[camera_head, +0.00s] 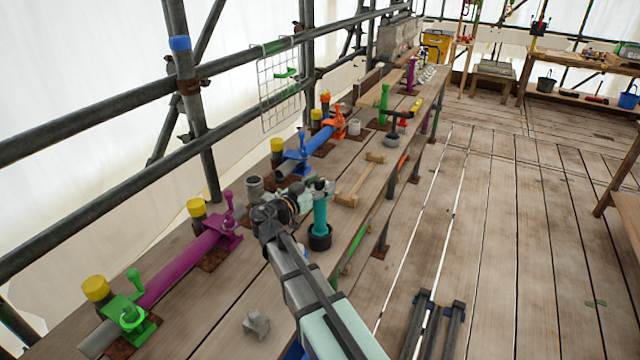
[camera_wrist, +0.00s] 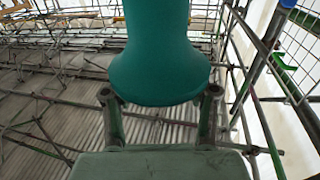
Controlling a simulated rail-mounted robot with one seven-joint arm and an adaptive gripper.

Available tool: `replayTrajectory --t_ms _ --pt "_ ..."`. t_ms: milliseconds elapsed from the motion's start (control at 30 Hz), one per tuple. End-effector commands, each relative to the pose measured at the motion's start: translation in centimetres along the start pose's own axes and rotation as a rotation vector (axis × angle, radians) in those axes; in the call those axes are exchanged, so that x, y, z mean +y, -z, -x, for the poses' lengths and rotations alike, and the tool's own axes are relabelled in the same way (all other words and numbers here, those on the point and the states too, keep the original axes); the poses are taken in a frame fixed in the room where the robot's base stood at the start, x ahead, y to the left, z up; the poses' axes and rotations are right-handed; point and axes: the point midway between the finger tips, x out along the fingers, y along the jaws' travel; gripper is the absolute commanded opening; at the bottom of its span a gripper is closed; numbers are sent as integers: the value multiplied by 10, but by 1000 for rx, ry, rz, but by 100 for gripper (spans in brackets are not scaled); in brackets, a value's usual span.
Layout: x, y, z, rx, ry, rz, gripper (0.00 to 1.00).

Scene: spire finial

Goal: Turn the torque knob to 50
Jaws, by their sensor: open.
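A teal upright post (camera_head: 320,216) with a dark round base stands on the bench, in front of my arm's end in the head view. My gripper (camera_head: 322,187) is at the upper end of this post. In the wrist view a teal flared body (camera_wrist: 160,65) fills the top middle, close to the camera. My gripper's two fingers (camera_wrist: 162,96) stand apart, one on each side of its rounded lower edge. Contact cannot be told. No numbers or scale can be read, so I cannot tell the torque knob or its setting for certain.
The long wooden bench (camera_head: 215,290) carries a purple clamp tube (camera_head: 185,262), a green clamp (camera_head: 128,315), a blue clamp (camera_head: 300,158) and an orange one (camera_head: 338,122). Scaffold pipes run along the left. The floor at right is mostly clear.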

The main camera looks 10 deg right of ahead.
Motion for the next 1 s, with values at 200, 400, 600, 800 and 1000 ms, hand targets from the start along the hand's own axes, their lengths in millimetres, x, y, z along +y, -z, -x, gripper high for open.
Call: replayTrajectory --t_ms 200,400,600,800,1000 --pt "0 0 0 0 0 0 8" --pt "0 0 0 0 0 0 0" --pt "1 -2 0 -1 21 -1 0" --pt "3 -6 1 -1 92 -2 0" --pt "4 -9 0 -1 212 -3 0"
